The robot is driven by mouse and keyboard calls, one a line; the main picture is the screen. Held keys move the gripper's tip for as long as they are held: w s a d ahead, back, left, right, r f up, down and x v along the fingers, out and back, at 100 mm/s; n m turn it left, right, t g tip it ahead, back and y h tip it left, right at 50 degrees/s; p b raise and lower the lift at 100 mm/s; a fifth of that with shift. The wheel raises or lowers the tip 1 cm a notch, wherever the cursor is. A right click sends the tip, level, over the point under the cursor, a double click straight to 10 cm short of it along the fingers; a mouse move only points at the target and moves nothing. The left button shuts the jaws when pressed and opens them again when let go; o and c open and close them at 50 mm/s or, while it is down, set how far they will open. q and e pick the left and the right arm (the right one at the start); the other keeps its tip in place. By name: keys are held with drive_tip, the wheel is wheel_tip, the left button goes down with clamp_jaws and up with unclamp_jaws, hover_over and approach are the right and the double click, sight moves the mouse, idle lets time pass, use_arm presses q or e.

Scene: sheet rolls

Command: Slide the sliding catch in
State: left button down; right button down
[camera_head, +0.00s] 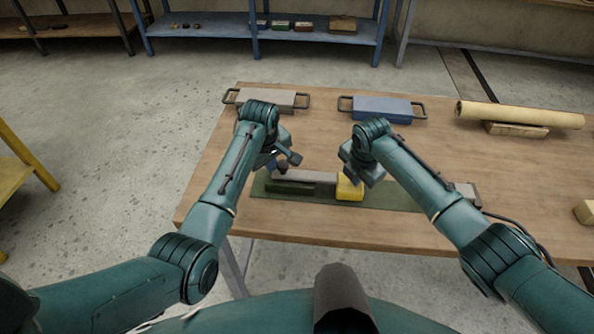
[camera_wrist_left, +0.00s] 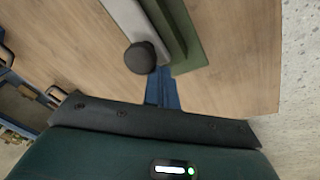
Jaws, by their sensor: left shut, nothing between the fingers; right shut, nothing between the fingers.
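The sliding catch looks to be the grey bar (camera_head: 313,179) lying lengthwise along a green base plate (camera_head: 400,197), beside a dark green rail (camera_head: 292,188). Its right end meets a yellow block (camera_head: 350,187); how far it goes in cannot be told. In the left wrist view the bar (camera_wrist_left: 124,18) has a dark round knob (camera_wrist_left: 140,58) near its end. My left gripper (camera_wrist_left: 161,88) is shut, its blue fingers close to the knob; contact is unclear. My right gripper (camera_head: 355,180) is shut just above the yellow block, its fingertips partly hidden.
A grey handled case (camera_head: 268,99) and a blue handled case (camera_head: 382,110) lie at the back of the wooden table (camera_head: 500,165). A cream roll (camera_head: 520,115) rests on a wooden block at back right. A small grey block (camera_head: 467,194) sits at the plate's right end.

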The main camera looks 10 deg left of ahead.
use_arm(q)
drive_tip(key=shift+d, duration=0.85)
use_arm(e)
drive_tip(key=shift+s+f, duration=0.15)
drive_tip(key=shift+f, duration=0.2)
drive_tip(key=shift+d, duration=0.1)
use_arm(q)
drive_tip(key=a+r, duration=0.3)
drive_tip(key=r, duration=0.5)
use_arm(e)
drive_tip(key=shift+r, duration=0.15)
drive_tip(key=shift+v, duration=0.8)
drive_tip(key=w+v, duration=0.1)
drive_tip(key=v, duration=0.6)
drive_tip(key=shift+w+r, duration=0.45)
drive_tip(key=shift+w, duration=0.3)
